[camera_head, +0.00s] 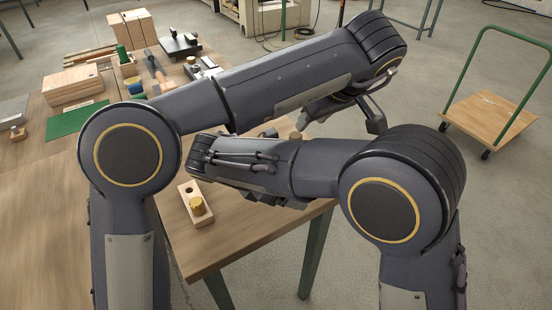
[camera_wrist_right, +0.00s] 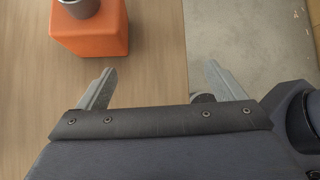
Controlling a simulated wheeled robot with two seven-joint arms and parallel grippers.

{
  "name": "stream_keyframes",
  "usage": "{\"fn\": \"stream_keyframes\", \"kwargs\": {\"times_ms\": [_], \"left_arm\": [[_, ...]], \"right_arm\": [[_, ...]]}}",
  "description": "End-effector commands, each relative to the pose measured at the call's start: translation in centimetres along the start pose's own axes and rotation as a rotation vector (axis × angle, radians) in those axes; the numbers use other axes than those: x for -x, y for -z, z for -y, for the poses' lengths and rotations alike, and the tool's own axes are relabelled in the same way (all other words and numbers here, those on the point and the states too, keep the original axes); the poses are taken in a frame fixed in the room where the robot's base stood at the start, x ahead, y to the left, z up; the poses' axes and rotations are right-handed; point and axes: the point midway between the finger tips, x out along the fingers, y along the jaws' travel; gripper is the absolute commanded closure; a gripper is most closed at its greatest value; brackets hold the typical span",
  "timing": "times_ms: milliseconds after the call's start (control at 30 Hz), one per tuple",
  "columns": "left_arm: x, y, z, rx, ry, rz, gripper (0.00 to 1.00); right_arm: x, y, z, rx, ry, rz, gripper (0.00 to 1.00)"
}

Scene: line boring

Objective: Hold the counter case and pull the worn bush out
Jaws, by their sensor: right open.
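An orange block (camera_wrist_right: 90,30), which looks like the counter case, stands on the wooden bench top at the upper left of the right wrist view. A grey round part (camera_wrist_right: 78,6), possibly the worn bush, sits on its top, cut off by the frame edge. My right gripper (camera_wrist_right: 160,82) is open and empty, its fingers wide apart and clear of the block. My left gripper (camera_head: 306,116) is partly hidden behind my arm links in the head view, and its jaw gap does not show. The orange block is not visible in the head view.
A green mat (camera_head: 77,121), stacked boards (camera_head: 73,90) and tools lie farther left. A trolley (camera_head: 490,117) stands on the floor at right.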

Motion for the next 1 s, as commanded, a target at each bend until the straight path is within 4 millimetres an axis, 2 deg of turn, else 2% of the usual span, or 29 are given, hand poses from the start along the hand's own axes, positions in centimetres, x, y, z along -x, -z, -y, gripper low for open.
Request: {"fn": "stream_keyframes", "kwargs": {"times_ms": [33, 100, 200, 400, 567, 1000], "left_arm": [[0.0, 0.0, 0.0, 0.0, 0.0, 0.0, 0.64], [0.0, 0.0, 0.0, 0.0, 0.0, 0.0, 0.64], [0.0, 0.0, 0.0, 0.0, 0.0, 0.0, 0.64], [0.0, 0.0, 0.0, 0.0, 0.0, 0.0, 0.64], [0.0, 0.0, 0.0, 0.0, 0.0, 0.0, 0.64], [0.0, 0.0, 0.0, 0.0, 0.0, 0.0, 0.64]], "right_arm": [[0.0, 0.6, -2.6, -0.033, -0.018, 0.041, 0.11], [-0.1, 0.3, -5.3, -0.098, -0.05, 0.092, 0.11], [-0.1, -0.7, -7.0, -0.136, -0.077, 0.202, 0.11], [0.2, -3.0, -7.0, -0.13, -0.071, 0.401, 0.11], [-0.1, -3.9, -6.8, -0.129, -0.066, 0.451, 0.11], [-5.6, -6.6, -7.0, -0.13, -0.064, 0.45, 0.11]]}}
